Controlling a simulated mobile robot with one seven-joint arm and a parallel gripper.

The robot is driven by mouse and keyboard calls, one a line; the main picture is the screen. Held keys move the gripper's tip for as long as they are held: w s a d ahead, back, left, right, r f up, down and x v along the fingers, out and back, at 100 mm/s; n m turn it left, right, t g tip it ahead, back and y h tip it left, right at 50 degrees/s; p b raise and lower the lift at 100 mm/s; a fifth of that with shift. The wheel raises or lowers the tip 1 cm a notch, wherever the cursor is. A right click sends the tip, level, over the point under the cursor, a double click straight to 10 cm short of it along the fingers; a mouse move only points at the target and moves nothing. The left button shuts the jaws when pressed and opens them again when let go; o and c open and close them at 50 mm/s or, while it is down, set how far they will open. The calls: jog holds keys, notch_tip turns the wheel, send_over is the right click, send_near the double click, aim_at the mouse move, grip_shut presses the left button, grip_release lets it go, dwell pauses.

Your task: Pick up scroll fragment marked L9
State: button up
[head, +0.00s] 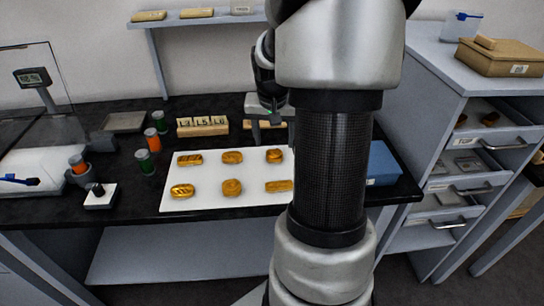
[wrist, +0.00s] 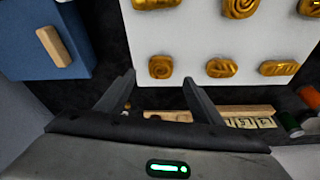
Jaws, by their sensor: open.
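Several gold, carved-looking fragments lie in two rows on a white mat (head: 208,172). The far row holds a left fragment (head: 189,159), a middle one (head: 232,157) and a squarish right one (head: 274,156). In the wrist view this row shows as a squarish piece (wrist: 160,67), a middle piece (wrist: 221,68) and a longer piece (wrist: 278,68). No L9 mark is legible on any fragment. My gripper (head: 270,136) is open and empty, above the dark bench behind the mat. In the wrist view its fingers (wrist: 160,80) are spread just short of the squarish piece.
A wooden rack (head: 203,126) with labelled tiles, seemingly L3, L5 and L6, stands behind the mat. A blue box (head: 383,163) is to the right. Vials (head: 151,140) and a black-handled white block (head: 98,195) are left. A drawer cabinet (head: 459,150) stands far right.

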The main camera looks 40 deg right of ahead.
jog(key=shift+b+x, duration=0.7)
jog(key=shift+x, duration=2.45)
jog(key=shift+w+r, duration=0.1)
jog(key=shift+c, duration=0.4)
jog(key=c, duration=1)
